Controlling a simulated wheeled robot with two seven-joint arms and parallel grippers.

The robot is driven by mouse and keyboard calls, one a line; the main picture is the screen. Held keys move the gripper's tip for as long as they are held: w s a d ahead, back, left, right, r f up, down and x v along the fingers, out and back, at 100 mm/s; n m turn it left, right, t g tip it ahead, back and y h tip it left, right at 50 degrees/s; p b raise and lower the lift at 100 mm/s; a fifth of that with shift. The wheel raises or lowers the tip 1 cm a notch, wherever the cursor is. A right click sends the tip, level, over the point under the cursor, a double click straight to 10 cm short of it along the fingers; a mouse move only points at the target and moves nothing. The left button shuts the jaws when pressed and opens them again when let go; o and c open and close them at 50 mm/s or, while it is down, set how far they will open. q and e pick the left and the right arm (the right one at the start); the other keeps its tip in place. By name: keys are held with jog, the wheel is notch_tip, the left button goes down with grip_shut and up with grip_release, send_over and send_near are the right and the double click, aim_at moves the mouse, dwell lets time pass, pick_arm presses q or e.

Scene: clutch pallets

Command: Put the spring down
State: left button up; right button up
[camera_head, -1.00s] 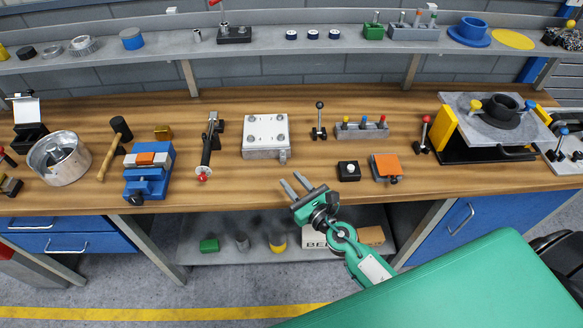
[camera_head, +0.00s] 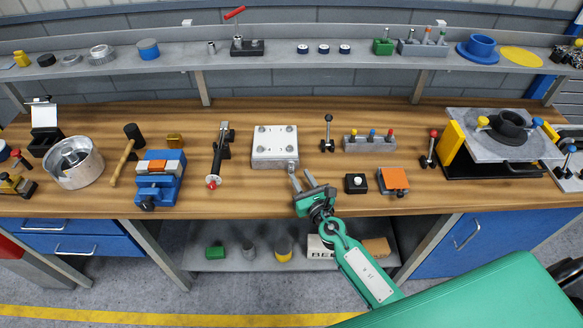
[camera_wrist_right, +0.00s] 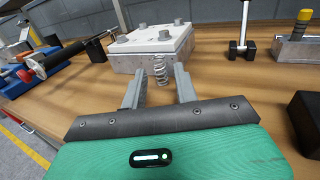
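The spring (camera_wrist_right: 160,70) is a small metal coil. In the right wrist view it stands upright by the front right corner of the pale block with a white top plate (camera_wrist_right: 148,42). My right gripper (camera_wrist_right: 160,80) is open, with a finger on either side of the spring and a visible gap to each. In the head view my right gripper (camera_head: 303,182) is just in front of the block (camera_head: 274,147), low near the bench front. The spring is hard to make out there. Whether it rests on the bench is unclear. My left gripper is not in view.
A black box with a white button (camera_head: 355,183) and an orange-topped block (camera_head: 392,181) lie right of the gripper. A black-handled clamp (camera_head: 218,158) and a blue vise (camera_head: 158,183) are to the left. Bare wood (camera_head: 240,195) lies along the front edge.

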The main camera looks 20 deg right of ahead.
aim_at(293, 166)
jog(key=shift+w+a, duration=0.2)
jog(key=shift+w, duration=1)
jog(key=shift+w+a, duration=0.2)
jog(key=shift+w, duration=0.95)
grip_shut()
